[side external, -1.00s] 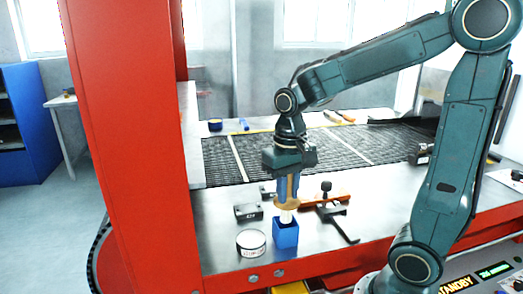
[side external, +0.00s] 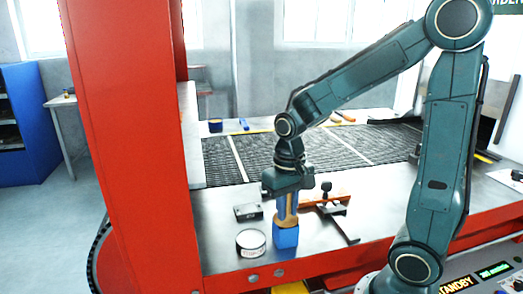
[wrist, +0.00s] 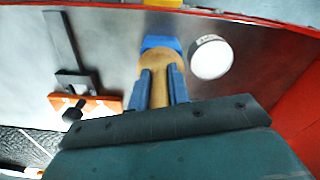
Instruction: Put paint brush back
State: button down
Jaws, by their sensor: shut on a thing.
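The paint brush (side external: 287,220) has a tan wooden handle and points downward. My gripper (side external: 288,203) is shut on its handle, with blue fingers on both sides. The blue square holder (side external: 286,238) stands near the front edge of the metal table, directly under my gripper. The brush's lower end is hidden at the holder's mouth and seems to be inside it. In the wrist view, the brush (wrist: 160,92) sits between the two fingers (wrist: 160,78), and its wide part overlaps the blue holder (wrist: 160,42).
A round white-topped can (side external: 251,240) stands just left of the holder. A dark block (side external: 248,212) lies behind the can. A dark square tool (side external: 345,227) and an orange piece with a black knob (side external: 325,198) lie to the right. A red post (side external: 130,150) rises at left.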

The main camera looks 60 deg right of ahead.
jog(key=shift+f, duration=0.3)
jog(key=c, duration=1.3)
grip_release()
jog(key=shift+r, duration=0.1)
notch_tip(320, 180, up, 12)
jog(key=shift+r, duration=0.25)
jog(key=shift+s, duration=0.1)
